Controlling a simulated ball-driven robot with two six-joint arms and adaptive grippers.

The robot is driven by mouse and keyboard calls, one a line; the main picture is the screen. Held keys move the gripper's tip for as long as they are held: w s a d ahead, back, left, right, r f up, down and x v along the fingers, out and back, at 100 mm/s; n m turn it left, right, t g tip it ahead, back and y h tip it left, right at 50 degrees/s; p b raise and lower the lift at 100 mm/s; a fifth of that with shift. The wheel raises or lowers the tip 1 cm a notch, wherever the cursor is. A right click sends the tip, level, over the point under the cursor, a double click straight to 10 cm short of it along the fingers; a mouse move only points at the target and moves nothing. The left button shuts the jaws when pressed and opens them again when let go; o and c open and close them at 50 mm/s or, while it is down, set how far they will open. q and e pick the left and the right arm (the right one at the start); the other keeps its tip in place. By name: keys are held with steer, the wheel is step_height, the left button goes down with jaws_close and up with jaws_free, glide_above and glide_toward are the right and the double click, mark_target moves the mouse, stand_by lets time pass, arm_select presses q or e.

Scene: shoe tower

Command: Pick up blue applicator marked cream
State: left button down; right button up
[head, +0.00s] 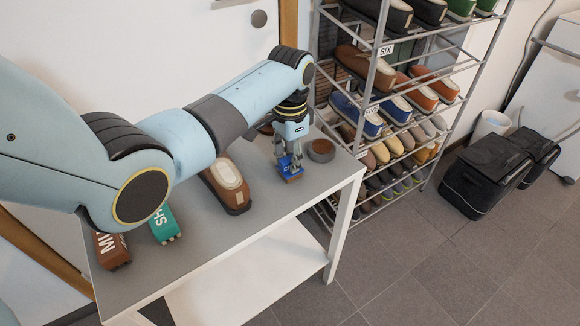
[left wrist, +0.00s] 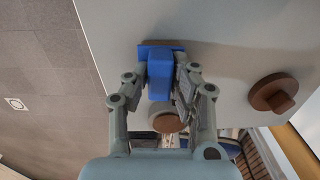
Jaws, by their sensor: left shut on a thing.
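The blue applicator (head: 287,164) is a small blue block with a brown base, at the right end of the grey table. My left gripper (head: 289,152) points down onto it from above. The left wrist view shows the blue applicator (left wrist: 160,72) between the two fingers of my left gripper (left wrist: 160,88), which is shut on it. No cream marking can be read on it, and I cannot tell whether its base touches the table. My right gripper is in neither view.
A shoe rack (head: 383,45) stands close behind the table's right end. Black bags (head: 487,177) lie on the floor.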

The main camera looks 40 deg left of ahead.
arm_select(q)
steer(key=shift+r, duration=0.55)
step_height(320, 180, up, 3)
steer(key=shift+w+f+p, duration=0.1)
steer(key=shift+f+p, duration=0.05)
steer(key=shift+p, duration=0.3)
steer(key=w+d+r, duration=0.3)
steer(key=d+r, duration=0.4)
steer(key=d, duration=0.4)
steer(key=shift+w+r, duration=0.15)
steer(key=shift+w, duration=0.15)
steer(key=c, duration=1.6)
jaws_free()
jaws_close()
